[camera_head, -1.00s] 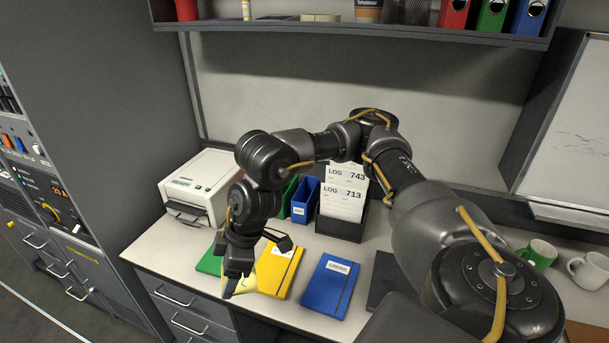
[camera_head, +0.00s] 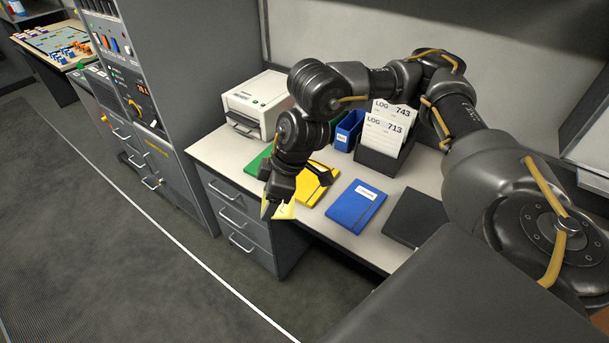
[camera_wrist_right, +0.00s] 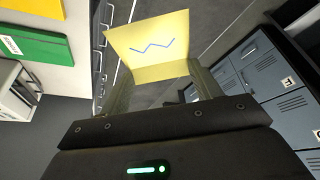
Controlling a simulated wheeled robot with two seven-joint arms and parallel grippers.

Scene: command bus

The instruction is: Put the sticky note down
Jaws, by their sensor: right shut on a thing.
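A yellow sticky note (camera_wrist_right: 150,48) with a blue zigzag mark is held between the fingers of my right gripper (camera_wrist_right: 152,85) in the right wrist view. In the head view, my right gripper (camera_head: 272,207) is at the front edge of the desk (camera_head: 330,218), left of the blue notebook, with the note (camera_head: 285,210) at its fingertips. The note appears clear of the desk top. My left gripper is out of view.
On the desk lie a yellow notebook (camera_head: 316,184), a blue notebook (camera_head: 355,206), a dark notebook (camera_head: 416,218) and a partly hidden green one (camera_head: 258,160). A printer (camera_head: 257,104) and a log card box (camera_head: 384,152) stand behind. Open floor (camera_head: 110,240) lies at left.

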